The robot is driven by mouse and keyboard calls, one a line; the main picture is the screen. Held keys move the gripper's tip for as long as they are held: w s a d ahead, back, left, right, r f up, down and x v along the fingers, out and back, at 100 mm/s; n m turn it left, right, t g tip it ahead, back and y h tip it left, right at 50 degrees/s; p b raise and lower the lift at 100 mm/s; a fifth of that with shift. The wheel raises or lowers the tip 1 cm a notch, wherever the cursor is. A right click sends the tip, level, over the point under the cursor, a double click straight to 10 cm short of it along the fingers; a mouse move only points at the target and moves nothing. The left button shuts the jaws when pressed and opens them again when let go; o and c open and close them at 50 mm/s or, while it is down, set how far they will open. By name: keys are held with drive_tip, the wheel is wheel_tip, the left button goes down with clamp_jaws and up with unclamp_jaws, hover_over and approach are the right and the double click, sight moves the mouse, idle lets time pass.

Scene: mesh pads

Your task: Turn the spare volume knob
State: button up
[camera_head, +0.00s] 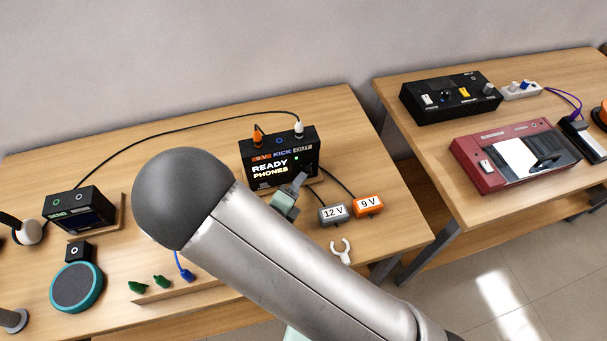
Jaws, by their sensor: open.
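My arm crosses the middle of the picture and hides part of the left table. My gripper (299,182) shows beyond the arm, close to the front of a black box (307,146) whose display reads "READY PHONES". It is open. Whether it touches the box is unclear, and the area between its fingers is hidden. I cannot make out a volume knob on this box. On the right table, a black panel box (418,91) carries small controls, including a pale knob-like one (487,88). I cannot tell which control is the spare volume knob.
A grey 12 V plug (333,214), an orange 9 V plug (367,205) and a white forked piece (341,251) lie right of my gripper. A "SEND" box (72,207) and a teal-rimmed round pad (76,288) are at left. A red device (480,163) sits on the right table.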

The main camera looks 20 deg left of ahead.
sight(307, 171)
drive_tip(key=shift+p+x, duration=0.3)
drive_tip(key=shift+x, duration=2.05)
clamp_jaws()
